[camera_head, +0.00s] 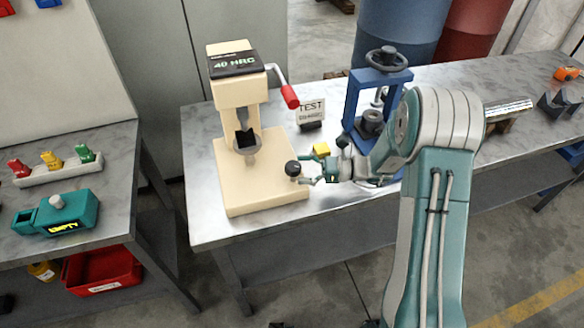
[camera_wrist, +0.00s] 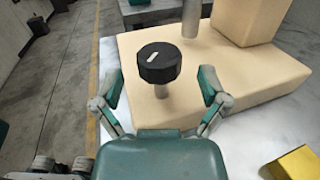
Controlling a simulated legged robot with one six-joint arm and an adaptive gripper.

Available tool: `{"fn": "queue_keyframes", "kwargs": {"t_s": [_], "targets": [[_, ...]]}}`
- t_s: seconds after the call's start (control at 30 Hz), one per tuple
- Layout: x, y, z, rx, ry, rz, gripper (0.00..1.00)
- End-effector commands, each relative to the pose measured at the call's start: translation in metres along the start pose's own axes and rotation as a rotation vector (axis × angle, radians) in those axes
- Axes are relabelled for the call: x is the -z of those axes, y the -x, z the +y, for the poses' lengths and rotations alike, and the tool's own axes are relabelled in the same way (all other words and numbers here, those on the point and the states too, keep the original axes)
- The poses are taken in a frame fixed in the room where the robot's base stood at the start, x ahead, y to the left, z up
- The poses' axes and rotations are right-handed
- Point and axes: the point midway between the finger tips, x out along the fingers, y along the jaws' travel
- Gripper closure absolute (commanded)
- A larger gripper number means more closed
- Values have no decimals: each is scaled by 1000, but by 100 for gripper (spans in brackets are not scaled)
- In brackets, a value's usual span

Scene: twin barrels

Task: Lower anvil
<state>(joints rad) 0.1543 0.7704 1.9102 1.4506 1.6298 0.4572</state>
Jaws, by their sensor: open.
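The cream hardness tester (camera_head: 233,110) stands on the metal bench with a display reading "40 HRC". Its round anvil (camera_head: 246,158) carries a dark block (camera_head: 245,138) under the indenter (camera_head: 243,115).
A red-tipped lever (camera_head: 290,96) juts from the tester's right side. A blue press (camera_head: 375,95) stands behind my arm. The bench's front left corner is clear.

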Motion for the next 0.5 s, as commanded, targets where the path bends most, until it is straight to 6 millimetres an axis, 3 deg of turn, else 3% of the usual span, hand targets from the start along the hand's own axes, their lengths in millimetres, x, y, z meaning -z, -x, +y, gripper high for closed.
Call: {"fn": "queue_keyframes", "kwargs": {"t_s": [0.2, 0.5], "targets": [[0, -23, 0, 0, 1, -1, 7], [0, -25, 0, 2, 0, 0, 7]]}}
